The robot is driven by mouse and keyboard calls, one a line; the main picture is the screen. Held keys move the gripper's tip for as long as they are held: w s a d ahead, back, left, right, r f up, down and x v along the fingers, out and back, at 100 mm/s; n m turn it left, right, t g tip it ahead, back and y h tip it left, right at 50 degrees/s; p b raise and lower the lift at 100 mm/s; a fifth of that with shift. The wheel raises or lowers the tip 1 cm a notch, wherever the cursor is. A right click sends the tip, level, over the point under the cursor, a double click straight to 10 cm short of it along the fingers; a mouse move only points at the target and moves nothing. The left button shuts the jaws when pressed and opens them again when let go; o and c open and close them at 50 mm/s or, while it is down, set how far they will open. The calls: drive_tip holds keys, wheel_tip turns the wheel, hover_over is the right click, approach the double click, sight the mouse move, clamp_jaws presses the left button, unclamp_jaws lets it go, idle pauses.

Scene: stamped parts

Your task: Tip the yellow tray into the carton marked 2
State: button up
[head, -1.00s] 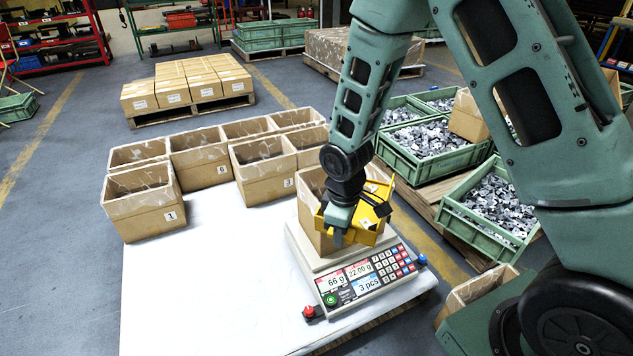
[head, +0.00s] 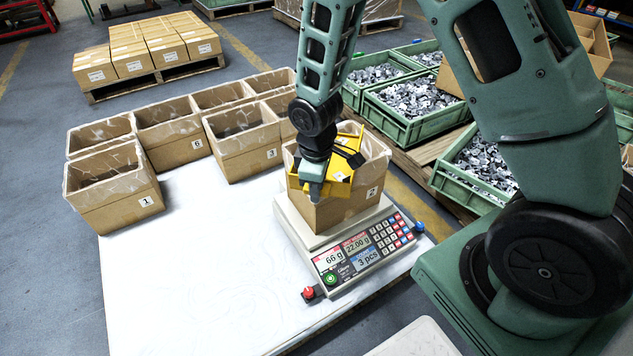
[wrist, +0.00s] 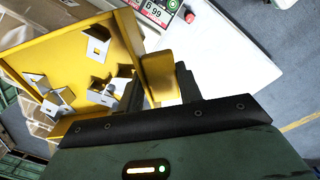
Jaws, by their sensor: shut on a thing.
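My gripper (head: 314,188) is shut on the yellow tray (head: 343,170), and the tray is tilted over the open top of the carton on the scale (head: 345,208). That carton's label is small and looks like a 2. In the wrist view, the gripper's black fingers (wrist: 158,88) close on a yellow grip at the side of the tray (wrist: 60,48). Several grey-white bent metal parts lie inside the tray. The inside of the carton is mostly hidden by the tray and gripper in the head view.
The scale (head: 345,262) displays 66 g, 22.00 g and 3 pcs. Carton 1 (head: 110,205), carton 6 (head: 170,150), carton 3 (head: 245,160) and others stand at the white table's (head: 200,290) back. Green crates of parts (head: 415,120) stand to the right. The table's front left is clear.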

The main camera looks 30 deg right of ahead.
wheel_tip(320, 180, down, 2)
drive_tip(key=shift+b, duration=0.65)
drive_tip(key=shift+g+y, duration=0.8)
drive_tip(key=r+p, duration=0.1)
drive_tip(key=p, duration=0.1)
drive_tip(key=r+p, duration=0.2)
drive_tip(key=p, duration=0.1)
drive_tip(key=w+d+r+p, duration=0.1)
drive_tip(key=p, duration=0.1)
drive_tip(key=shift+r, duration=0.4)
drive_tip(key=shift+w+d+r+g+y+p, duration=0.1)
drive_tip(key=shift+w+r+g+y+p, duration=0.05)
drive_tip(key=shift+r+p, duration=0.35)
drive_tip(key=shift+w+d+r+g+y+p, duration=0.15)
drive_tip(key=shift+r+p, duration=0.15)
drive_tip(key=shift+p, duration=0.3)
drive_tip(key=w+d+r+g+y+p, duration=0.3)
drive_tip(key=w+d+r+p, duration=0.1)
drive_tip(key=r+p, duration=0.3)
drive_tip(key=shift+w+r+g+p, duration=0.2)
drive_tip(key=shift+r+g+p, duration=0.15)
drive_tip(key=shift+r+g, duration=0.1)
drive_tip(key=shift+w+d+r+g+y, duration=0.65)
drive_tip(key=shift+w+d+r+y, duration=0.3)
drive_tip(key=shift+w+d, duration=0.25)
drive_tip(key=shift+w+d+r+g, duration=0.3)
drive_tip(key=shift+w+r, duration=0.1)
